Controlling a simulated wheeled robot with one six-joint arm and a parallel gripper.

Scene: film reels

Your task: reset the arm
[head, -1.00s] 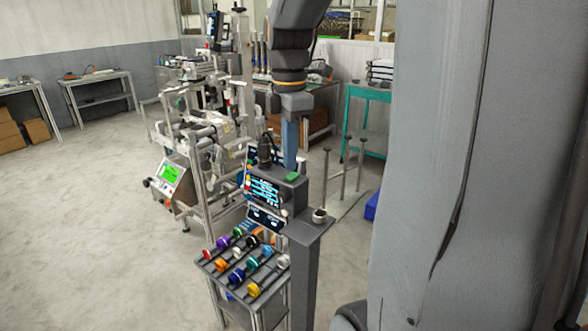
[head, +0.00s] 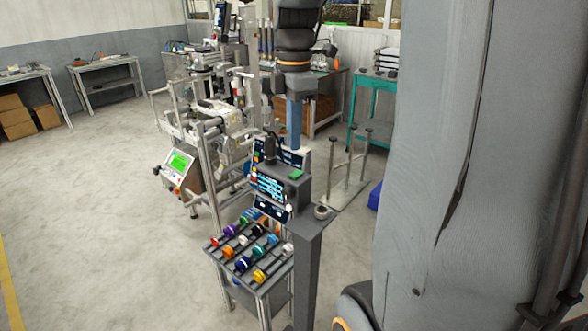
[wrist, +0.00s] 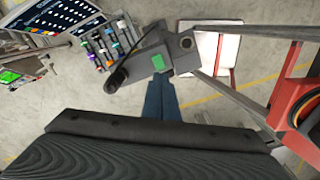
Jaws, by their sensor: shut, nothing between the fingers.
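My gripper (head: 293,142) hangs from the dark arm at the top middle of the head view. Its blue-grey fingers point straight down, shut together with nothing between them. It appears above and behind the control box (head: 283,188) with a lit screen and a green button; the exact gap is hard to tell. In the wrist view, the shut fingers (wrist: 160,95) point toward the same box (wrist: 150,62), with the floor below.
A rack (head: 221,257) holds several coloured reels in front of the box. A grey post (head: 309,270) stands beside it. A metal machine (head: 205,125) stands behind left, a teal table (head: 366,112) behind right. The floor (head: 100,215) at left is clear.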

